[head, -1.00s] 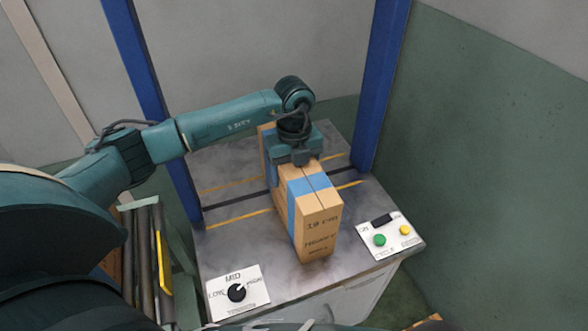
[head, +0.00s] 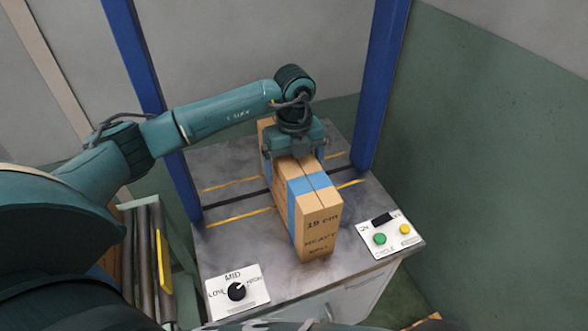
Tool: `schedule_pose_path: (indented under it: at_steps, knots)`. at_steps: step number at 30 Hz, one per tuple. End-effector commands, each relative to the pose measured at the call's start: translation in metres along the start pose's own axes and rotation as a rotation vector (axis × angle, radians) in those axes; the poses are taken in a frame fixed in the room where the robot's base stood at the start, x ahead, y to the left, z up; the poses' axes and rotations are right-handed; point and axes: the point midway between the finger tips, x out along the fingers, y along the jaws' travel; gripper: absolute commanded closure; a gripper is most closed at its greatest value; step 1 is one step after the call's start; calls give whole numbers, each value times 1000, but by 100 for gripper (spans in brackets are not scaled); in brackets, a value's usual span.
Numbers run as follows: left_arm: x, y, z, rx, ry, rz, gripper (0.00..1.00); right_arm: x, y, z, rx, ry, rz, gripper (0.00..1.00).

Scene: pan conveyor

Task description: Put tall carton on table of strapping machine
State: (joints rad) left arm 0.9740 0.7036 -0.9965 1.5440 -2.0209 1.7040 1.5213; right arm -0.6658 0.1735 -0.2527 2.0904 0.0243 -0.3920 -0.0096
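The tall carton (head: 318,222) is a brown box with blue tape and dark print reading "19 cm" and "HEAVY". It rests on the grey table of the strapping machine (head: 235,252), lying across the dark slot and the yellow lines between the blue posts. My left gripper (head: 296,156) is over the middle of the carton, with a finger at either side of its top. It looks open, just above the carton and no longer gripping it. The gripper hides part of the carton's top. My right gripper is not in view.
A dial panel (head: 238,292) set to MID is at the table's front left. A button panel (head: 380,237) with green and yellow buttons is at the right. Blue posts (head: 380,90) flank the table. A roller conveyor (head: 143,255) stands at the left.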

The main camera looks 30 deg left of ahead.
Motion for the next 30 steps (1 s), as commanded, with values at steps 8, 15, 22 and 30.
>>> schedule_pose_path:
  at_steps: [8, 15, 22, 30]
  knots:
    - [-61, -1, 1, 0, -5, -5, 6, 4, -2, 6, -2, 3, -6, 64]
    - [-95, 0, 0, 0, -2, -2, 6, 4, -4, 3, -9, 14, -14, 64]
    - [-103, 0, 0, -1, -1, 0, 6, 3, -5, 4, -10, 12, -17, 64]
    - [-102, 0, 0, -1, -1, 0, 6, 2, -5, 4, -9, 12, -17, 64]
